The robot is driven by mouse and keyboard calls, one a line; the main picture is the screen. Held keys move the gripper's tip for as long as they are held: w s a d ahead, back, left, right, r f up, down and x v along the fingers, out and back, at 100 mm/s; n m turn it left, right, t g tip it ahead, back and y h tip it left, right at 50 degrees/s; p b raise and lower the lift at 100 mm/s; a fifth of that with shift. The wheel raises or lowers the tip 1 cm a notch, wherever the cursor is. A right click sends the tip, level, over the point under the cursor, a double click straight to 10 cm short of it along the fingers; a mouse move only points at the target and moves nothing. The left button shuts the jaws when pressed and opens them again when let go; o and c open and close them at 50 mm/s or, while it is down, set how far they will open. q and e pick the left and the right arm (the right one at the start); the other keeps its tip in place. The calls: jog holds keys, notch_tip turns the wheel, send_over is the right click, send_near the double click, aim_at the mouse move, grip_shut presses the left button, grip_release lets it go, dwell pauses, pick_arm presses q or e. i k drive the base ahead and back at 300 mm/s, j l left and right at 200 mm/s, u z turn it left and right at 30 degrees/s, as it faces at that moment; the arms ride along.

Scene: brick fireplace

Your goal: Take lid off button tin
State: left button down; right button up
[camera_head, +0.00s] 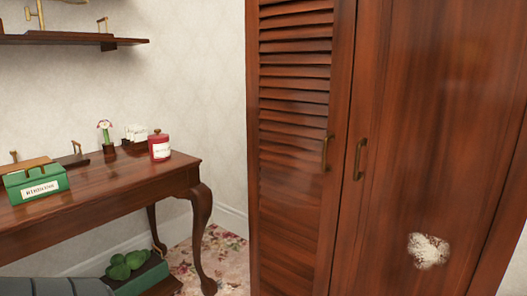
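A round red tin (159,148) with a white label and a knobbed lid stands upright near the right end of the wooden table. Its lid looks in place. A green box (36,184) with a white label and a handle on top sits at the table's left. Neither label is clear enough for me to tell which one is the button tin. Neither of my grippers is in view.
The wooden table (110,190) has clear top between box and tin. A small potted flower (106,135) and a whitish item (136,133) stand behind. A tall louvred wardrobe (390,150) fills the right. A shelf (75,39) hangs at upper left.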

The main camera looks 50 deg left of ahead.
aim_at(158, 136)
jog(key=u, duration=2.25)
jog(key=i+u, duration=0.15)
jog(key=u, duration=0.25)
jog(key=i+l+u, duration=0.1)
jog(key=u, duration=0.25)
jog(key=i+l+u, duration=0.1)
jog(key=u, duration=0.3)
jog(key=i+l+u, duration=0.15)
jog(key=l, duration=0.2)
jog(key=i+l+u, duration=0.3)
jog(key=l, duration=0.4)
jog(key=i, duration=0.1)
